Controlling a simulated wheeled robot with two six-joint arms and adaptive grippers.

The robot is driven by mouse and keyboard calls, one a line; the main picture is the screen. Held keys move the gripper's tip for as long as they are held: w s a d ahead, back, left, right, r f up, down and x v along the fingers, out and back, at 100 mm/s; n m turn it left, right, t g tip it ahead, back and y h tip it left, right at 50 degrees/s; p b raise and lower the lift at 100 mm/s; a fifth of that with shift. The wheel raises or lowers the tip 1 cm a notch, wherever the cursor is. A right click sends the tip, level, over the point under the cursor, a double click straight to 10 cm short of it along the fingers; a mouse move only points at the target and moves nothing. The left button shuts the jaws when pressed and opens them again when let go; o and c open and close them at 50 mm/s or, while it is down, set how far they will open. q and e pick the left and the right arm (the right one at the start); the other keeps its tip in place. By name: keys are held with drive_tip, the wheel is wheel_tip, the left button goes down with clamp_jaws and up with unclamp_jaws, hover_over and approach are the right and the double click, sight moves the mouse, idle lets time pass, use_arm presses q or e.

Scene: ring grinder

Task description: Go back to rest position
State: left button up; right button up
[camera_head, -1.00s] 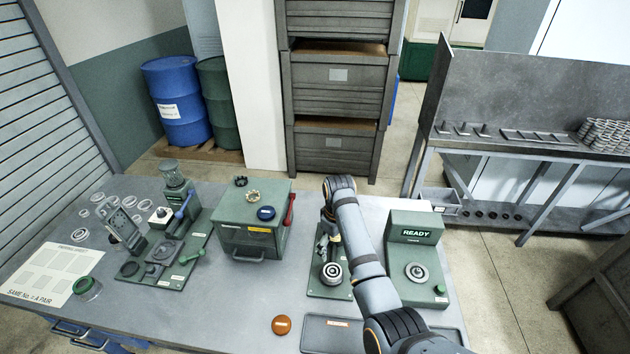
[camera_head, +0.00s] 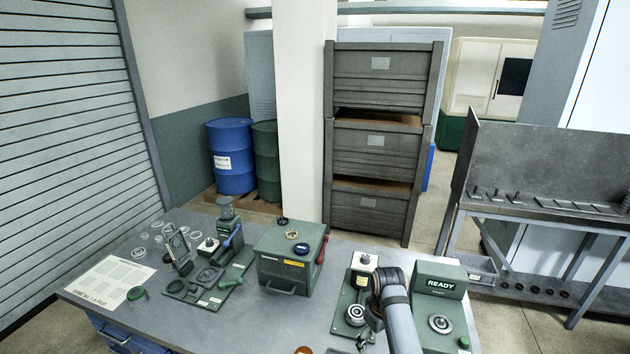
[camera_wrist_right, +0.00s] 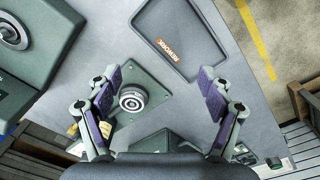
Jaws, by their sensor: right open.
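My right gripper shows in the right wrist view (camera_wrist_right: 160,88), its two purple-padded fingers spread wide and empty. In the head view my right arm comes up from the lower right, bent over the bench near the green stand. The green-plated fixture (camera_head: 345,318) with a round metal part (camera_head: 355,315) lies just left of the arm. That round metal part also shows between the fingers in the right wrist view (camera_wrist_right: 132,98); contact is not visible. My left gripper is in no frame.
A green unit marked READY (camera_head: 440,284) stands right of my arm. A green box with a red handle (camera_head: 283,268) and several green tools stand on the bench to the left. A dark REWORK tray (camera_wrist_right: 190,25) lies by the bench edge. Bare bench (camera_head: 235,325) shows at the front.

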drive_tip(key=s+d+f+m+t, duration=0.1)
drive_tip(key=s+d+m, duration=0.1)
drive_tip(key=s+d, duration=0.35)
drive_tip(key=s+d+f+m+t, duration=0.1)
drive_tip(key=s+d+f+m, duration=0.1)
drive_tip(key=s, duration=0.6)
drive_tip(key=s+r+t+h, duration=0.1)
drive_tip(key=s+r, duration=0.4)
drive_tip(key=s, duration=0.5)
drive_tip(key=s+d+f+m+g+b, duration=0.2)
drive_tip(key=f+b, duration=0.5)
drive_tip(key=f, duration=2.6)
use_arm(q)
wheel_tip(320, 180, down, 13)
drive_tip(key=b, duration=0.6)
use_arm(e)
drive_tip(key=s+d+f, duration=0.2)
drive_tip(key=s+f, duration=1.6)
drive_tip(key=f, duration=0.4)
drive_tip(key=shift+s+d+f+n, duration=0.15)
drive_tip(key=shift+s+f+n, duration=0.15)
drive_tip(key=shift+s, duration=0.05)
use_arm(q)
drive_tip(key=shift+f, duration=0.1)
use_arm(e)
drive_tip(key=shift+c, duration=0.2)
